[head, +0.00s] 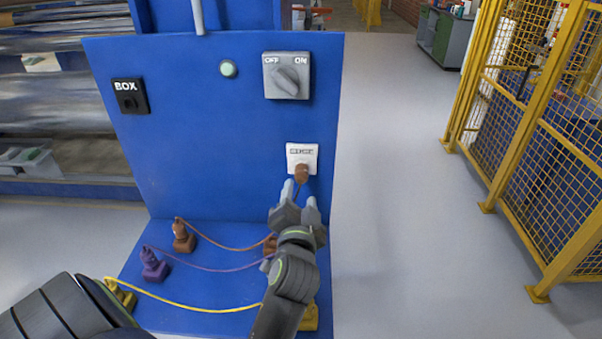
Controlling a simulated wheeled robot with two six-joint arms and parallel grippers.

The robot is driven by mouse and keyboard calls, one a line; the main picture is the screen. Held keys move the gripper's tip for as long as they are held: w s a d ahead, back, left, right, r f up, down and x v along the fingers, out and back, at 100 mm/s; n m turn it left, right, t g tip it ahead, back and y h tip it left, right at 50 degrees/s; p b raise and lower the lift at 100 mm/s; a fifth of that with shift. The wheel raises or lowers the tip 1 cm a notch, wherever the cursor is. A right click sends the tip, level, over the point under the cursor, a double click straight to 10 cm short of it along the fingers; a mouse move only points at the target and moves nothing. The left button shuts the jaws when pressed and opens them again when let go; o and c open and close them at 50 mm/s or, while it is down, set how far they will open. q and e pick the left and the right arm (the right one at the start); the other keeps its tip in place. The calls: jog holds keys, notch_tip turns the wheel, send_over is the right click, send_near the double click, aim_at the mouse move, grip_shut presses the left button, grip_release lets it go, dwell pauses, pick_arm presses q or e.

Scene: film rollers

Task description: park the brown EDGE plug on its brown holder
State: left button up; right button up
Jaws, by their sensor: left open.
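A brown plug (301,173) sits in the white socket plate (302,154) on the blue panel; the plate's lettering is too small to read. My left gripper (299,196) is open just below and in front of this plug, fingers pointing up toward it. I cannot tell whether they touch it. A brown holder (270,245) on the blue base is partly hidden behind my left gripper. Another brown holder with a brown plug end (181,230) stands at the left, and a brown cable runs from it to the right. My right gripper is not in view.
A purple plug (153,264) and a yellow one (120,295) stand at the base's left, with cables crossing it. A yellow holder (311,317) is partly behind my arm. The panel has an OFF/ON switch (287,76) and BOX socket (130,95). Floor to the right is clear before the yellow fence (545,150).

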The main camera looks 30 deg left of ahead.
aim_at(301, 181)
pick_arm(q)
jog(key=shift+x, duration=4.25)
jog(key=shift+s, duration=0.1)
jog(key=shift+c, duration=0.3)
jog(key=c, duration=0.9)
jog(key=o, duration=1.4)
jog(key=shift+o, duration=0.2)
